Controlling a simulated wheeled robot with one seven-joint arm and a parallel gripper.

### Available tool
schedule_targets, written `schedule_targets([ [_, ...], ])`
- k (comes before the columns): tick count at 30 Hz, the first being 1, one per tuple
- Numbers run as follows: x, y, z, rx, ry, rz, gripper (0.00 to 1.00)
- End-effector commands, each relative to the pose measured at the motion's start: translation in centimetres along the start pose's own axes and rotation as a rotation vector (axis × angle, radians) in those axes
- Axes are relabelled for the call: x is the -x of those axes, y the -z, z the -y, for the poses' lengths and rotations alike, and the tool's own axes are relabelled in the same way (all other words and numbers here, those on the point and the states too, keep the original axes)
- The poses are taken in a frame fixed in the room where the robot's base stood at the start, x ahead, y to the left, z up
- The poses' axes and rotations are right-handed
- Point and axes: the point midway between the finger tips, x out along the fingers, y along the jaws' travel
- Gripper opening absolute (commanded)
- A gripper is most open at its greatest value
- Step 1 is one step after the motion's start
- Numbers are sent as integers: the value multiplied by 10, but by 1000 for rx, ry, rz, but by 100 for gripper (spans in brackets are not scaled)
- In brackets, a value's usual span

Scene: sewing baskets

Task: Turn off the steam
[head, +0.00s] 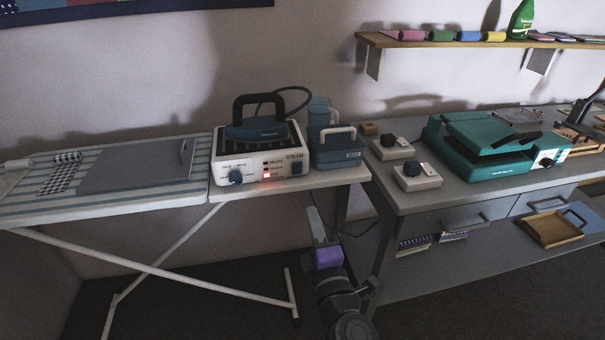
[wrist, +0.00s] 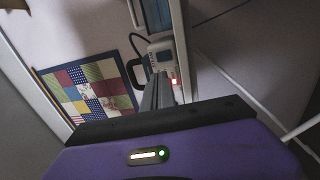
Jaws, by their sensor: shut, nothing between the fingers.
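The white steam station (head: 225,160) stands on the right end of the ironing table, with a dark blue iron (head: 257,131) on top. Its front has a blue knob (head: 235,177) at left, a lit red light (head: 267,177) low in the middle, and a small switch (head: 297,168) under the word STEAM at right. The station also shows, turned sideways, in the wrist view (wrist: 161,56). My gripper (head: 313,213) is shut and empty, low in front of the table's right end, apart from the station. Its closed fingers (wrist: 157,92) show in the wrist view.
A blue water tank with a jug (head: 337,153) stands right of the station. The striped ironing board (head: 110,202) with a grey pad (head: 135,168) is at left. A workbench (head: 440,191) with switch boxes and a teal press (head: 490,145) is at right. A white leg (head: 291,295) stands below.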

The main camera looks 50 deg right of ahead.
Motion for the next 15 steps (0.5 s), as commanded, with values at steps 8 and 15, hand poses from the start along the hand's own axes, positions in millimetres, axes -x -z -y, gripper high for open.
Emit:
schedule_targets([
  [8,-1,0,0,-3,0,-2,0],
  [15,-26,0,-4,-5,-2,-1,0],
])
